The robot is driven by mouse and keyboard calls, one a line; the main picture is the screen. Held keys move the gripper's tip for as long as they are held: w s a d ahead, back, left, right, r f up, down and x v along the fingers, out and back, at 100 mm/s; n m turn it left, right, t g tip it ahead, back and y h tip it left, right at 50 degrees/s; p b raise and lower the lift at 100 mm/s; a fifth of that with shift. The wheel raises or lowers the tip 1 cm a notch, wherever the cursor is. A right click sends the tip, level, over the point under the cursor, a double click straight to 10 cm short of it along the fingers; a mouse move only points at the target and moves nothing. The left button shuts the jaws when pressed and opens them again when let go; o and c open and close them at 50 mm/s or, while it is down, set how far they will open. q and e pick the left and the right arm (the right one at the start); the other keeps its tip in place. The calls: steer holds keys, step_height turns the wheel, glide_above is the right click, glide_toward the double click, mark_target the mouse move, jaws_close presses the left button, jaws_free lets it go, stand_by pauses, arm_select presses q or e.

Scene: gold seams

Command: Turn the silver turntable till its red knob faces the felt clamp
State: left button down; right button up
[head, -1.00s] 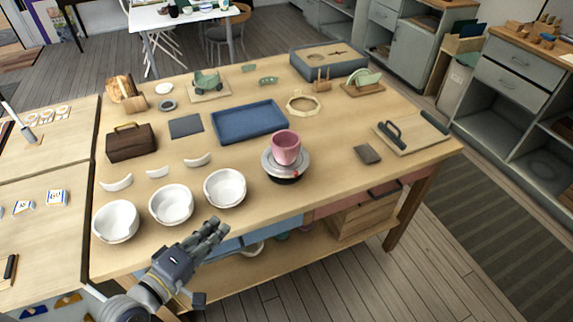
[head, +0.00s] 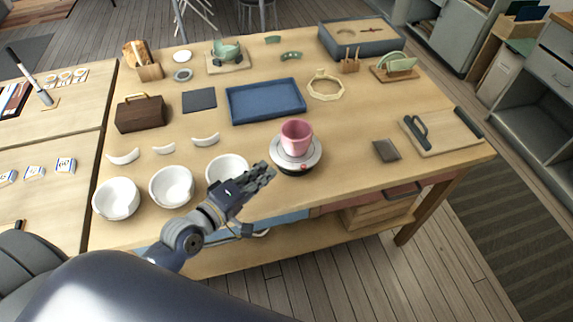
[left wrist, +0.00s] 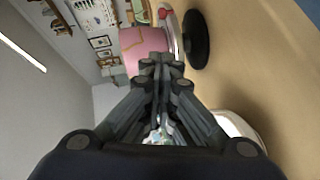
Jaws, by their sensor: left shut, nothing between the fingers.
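The silver turntable (head: 282,163) stands on its black base near the table's front edge, with a pink cup (head: 297,136) on it. Its red knob (head: 303,167) points to the front, slightly right. My left gripper (head: 268,170) is shut and empty, close to the left front of the turntable; contact cannot be told. In the left wrist view the shut fingertips (left wrist: 163,62) overlap the pink cup (left wrist: 146,42), and the red knob (left wrist: 163,13) shows above. A board with two dark bars (head: 440,136) lies at the right; whether it is the felt clamp I cannot tell. My right gripper is not in view.
White bowls (head: 116,198) stand along the front left, one just behind my left gripper. White shards (head: 205,139) lie behind them. A blue tray (head: 265,118) and an octagonal wooden ring (head: 325,97) lie behind the turntable. A dark block (head: 386,150) lies right of it.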

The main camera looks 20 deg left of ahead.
arm_select(q)
steer(key=x, duration=0.3)
steer(key=shift+w+r, duration=0.1)
steer(key=shift+w, duration=0.05)
steer(key=d, duration=0.1)
steer(key=w+d+f+p, duration=0.1)
steer(key=d, duration=0.1)
steer(key=shift+w, duration=0.1)
steer(key=shift+w+d+f, duration=0.15)
steer(key=shift+d, duration=0.1)
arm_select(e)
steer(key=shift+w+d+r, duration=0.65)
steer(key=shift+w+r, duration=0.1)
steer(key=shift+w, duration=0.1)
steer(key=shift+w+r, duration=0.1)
